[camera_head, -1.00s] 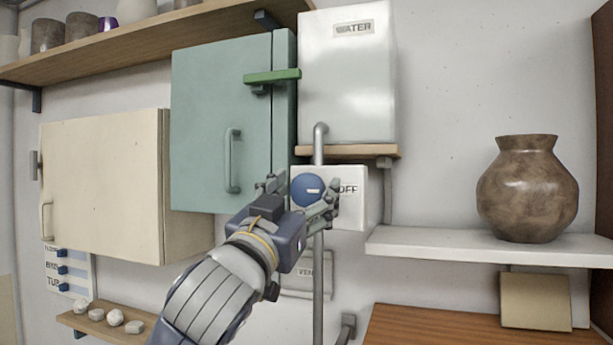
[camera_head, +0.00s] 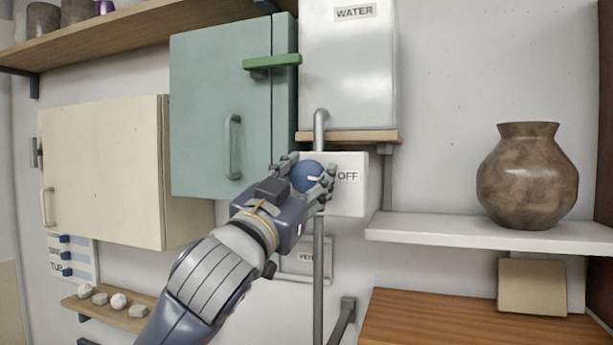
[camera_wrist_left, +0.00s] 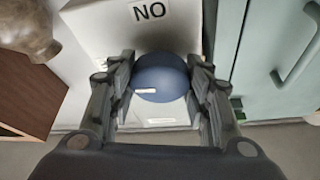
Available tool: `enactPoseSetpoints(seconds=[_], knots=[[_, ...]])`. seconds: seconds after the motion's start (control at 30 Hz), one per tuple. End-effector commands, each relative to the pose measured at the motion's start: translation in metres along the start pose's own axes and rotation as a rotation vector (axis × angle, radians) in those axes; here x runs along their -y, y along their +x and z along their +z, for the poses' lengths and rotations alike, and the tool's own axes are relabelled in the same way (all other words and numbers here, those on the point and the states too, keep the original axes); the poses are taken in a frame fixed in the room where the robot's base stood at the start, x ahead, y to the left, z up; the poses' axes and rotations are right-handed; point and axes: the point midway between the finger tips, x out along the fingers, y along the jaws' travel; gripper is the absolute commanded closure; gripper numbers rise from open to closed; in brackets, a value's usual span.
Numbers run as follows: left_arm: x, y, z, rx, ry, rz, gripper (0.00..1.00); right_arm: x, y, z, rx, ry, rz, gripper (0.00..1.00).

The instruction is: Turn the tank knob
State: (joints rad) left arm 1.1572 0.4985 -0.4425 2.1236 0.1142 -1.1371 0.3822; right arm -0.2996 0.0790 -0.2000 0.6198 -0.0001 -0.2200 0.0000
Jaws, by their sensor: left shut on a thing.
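The white water tank (camera_head: 350,75) with a "WATER" label stands on a small wooden shelf. Below it is a white box (camera_head: 348,197) with an "OFF" label to the right of a round blue knob (camera_head: 307,177). My left gripper (camera_head: 307,180) is around the knob, one finger on each side, and shut on it. The left wrist view shows the blue knob (camera_wrist_left: 160,78) between the two fingers, with a pale mark on its face and a "NO" label on the box above it. My right gripper is not in view.
A teal cabinet (camera_head: 222,110) with a green latch (camera_head: 272,62) is close to the left of the knob. A grey pipe (camera_head: 319,270) runs below the box. A brown vase (camera_head: 527,177) stands on a white shelf (camera_head: 480,232) to the right.

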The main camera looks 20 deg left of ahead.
Motion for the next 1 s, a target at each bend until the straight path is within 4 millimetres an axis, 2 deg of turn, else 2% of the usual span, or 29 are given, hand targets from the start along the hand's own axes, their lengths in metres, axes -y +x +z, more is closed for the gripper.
enactPoseSetpoints(seconds=[0.17, 0.47, 0.5, 0.57, 1.0], knots=[[0.0007, 0.0001, -0.0016, -0.003, 0.079, 0.031, 0.79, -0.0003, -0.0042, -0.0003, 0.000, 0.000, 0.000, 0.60], [0.0004, -0.0002, -0.0016, -0.004, 0.087, 0.035, 0.79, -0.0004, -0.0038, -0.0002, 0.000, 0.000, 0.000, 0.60], [0.0004, -0.0002, -0.0016, -0.004, 0.087, 0.035, 0.48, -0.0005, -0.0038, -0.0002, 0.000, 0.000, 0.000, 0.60], [0.0004, -0.0002, -0.0015, -0.004, 0.087, 0.035, 0.35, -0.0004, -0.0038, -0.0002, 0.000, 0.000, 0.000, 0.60], [0.0002, -0.0048, -0.0008, -0.002, 0.086, 0.035, 0.34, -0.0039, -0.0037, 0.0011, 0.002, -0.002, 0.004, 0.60]])
